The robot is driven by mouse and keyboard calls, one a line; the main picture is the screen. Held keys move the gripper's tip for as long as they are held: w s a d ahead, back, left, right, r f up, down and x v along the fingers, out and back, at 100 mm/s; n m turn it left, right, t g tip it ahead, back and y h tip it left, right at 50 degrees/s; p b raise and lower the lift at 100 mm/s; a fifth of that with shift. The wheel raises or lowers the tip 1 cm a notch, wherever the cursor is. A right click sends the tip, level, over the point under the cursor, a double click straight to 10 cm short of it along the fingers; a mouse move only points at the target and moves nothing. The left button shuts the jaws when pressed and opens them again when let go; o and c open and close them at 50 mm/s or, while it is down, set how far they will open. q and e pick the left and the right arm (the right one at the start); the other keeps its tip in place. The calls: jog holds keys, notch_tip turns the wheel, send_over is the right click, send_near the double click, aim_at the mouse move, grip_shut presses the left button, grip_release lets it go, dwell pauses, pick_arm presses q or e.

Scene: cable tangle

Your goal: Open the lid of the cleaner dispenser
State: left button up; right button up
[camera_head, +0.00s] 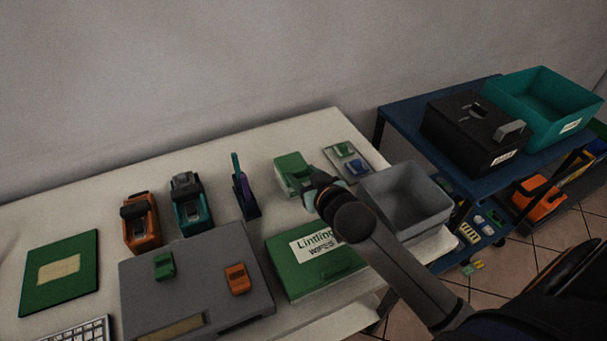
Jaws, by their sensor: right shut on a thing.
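A small green box (289,166) stands near the back of the white table, and I take it for the cleaner dispenser. My right arm reaches in from the lower right, and its dark right gripper (314,192) is at the box's right front side, shut on part of it. The wrist and gripper body hide the fingertips and the exact place of the grip. A pale teal part shows just below the gripper. I cannot tell whether the lid is raised. My left gripper is not in view.
A green wipes box (310,278) with a white label lies in front, below my arm. A grey open bin (432,205) stands just right of my wrist. A pen holder (246,200) is to the left. A small tray (345,160) lies behind right. A blue cart (400,112) adjoins the table.

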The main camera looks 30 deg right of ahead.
grip_shut()
dwell(0.3)
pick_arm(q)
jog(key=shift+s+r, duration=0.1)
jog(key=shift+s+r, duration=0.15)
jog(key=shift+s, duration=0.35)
pick_arm(e)
jog(key=shift+w+r, duration=0.15)
jog(key=shift+r, duration=0.05)
pick_arm(q)
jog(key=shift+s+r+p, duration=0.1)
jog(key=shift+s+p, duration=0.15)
jog(key=shift+p, duration=0.05)
pick_arm(e)
jog(key=shift+r, duration=0.15)
